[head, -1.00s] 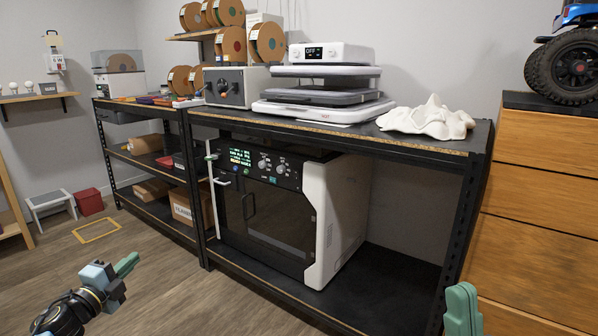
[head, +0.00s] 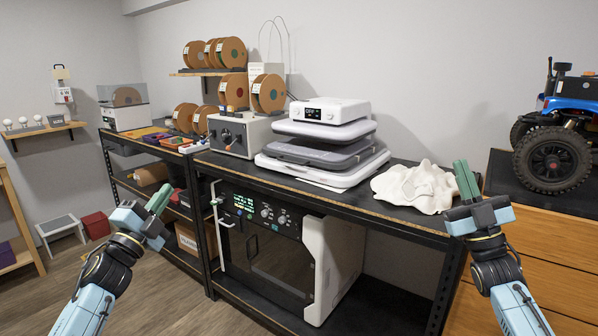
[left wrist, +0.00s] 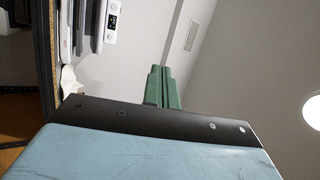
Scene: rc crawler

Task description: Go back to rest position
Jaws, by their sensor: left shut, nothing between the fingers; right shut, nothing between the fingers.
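My left gripper (head: 158,197) is raised at the left of the head view, in front of the shelving. Its green fingers are shut and empty. They also show shut in the left wrist view (left wrist: 160,87), pointing toward the wall and ceiling. My right gripper (head: 467,180) is raised at the right of the head view, its green fingers shut and pointing up. It overlaps the right end of the bench in the picture, just right of a crumpled white cloth (head: 415,187). Neither gripper holds anything.
A black workbench (head: 330,203) carries a white press-like machine (head: 325,145), with a 3D printer (head: 265,250) below. A blue RC crawler (head: 565,130) stands on wooden drawers (head: 570,258) at right. Wood floor (head: 165,290) is open at lower left.

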